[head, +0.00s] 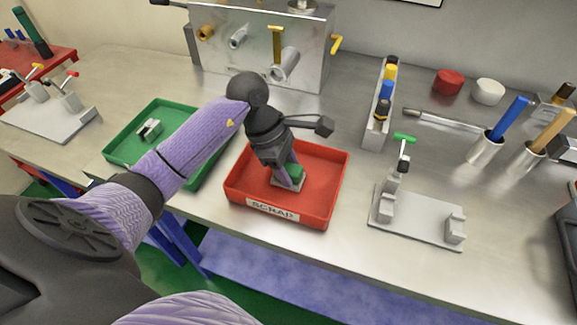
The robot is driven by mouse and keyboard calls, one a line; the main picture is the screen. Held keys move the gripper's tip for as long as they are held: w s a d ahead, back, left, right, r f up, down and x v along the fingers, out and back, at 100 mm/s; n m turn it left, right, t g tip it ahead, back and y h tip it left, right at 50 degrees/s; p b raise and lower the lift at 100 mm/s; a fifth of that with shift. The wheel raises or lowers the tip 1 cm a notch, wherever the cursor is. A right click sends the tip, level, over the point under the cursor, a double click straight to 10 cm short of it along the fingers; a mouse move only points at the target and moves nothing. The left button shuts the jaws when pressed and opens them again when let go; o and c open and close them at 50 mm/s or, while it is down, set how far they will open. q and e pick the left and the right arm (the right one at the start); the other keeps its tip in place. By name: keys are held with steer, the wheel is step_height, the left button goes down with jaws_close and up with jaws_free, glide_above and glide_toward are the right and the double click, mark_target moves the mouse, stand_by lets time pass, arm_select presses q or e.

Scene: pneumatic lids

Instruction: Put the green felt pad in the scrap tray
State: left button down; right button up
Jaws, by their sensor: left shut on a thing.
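The red scrap tray (328,198), with a white SCRAP label on its front, sits on the bench in the middle of the head view. My left gripper (289,182) points down inside the tray's outline and is shut on the green felt pad (294,170). The pad shows as a small green patch at the fingers, partly hidden by them. A pale grey edge shows just below it. I cannot tell whether the pad touches the tray floor. My right gripper is out of view.
A green tray (118,146) with a small metal part stands left, partly behind my left arm. A clamp fixture with a green handle (404,138) stands right of the scrap tray. A metal valve panel (262,50) stands behind. Bare bench lies between tray and fixture.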

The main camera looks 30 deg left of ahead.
arm_select(q)
steer(key=shift+f, duration=0.15)
steer(key=shift+c, duration=1.3)
jaws_free()
steer(key=p+v, duration=0.2)
steer(key=v, duration=1)
steer(key=shift+r, duration=0.2)
steer(key=shift+w, duration=0.1)
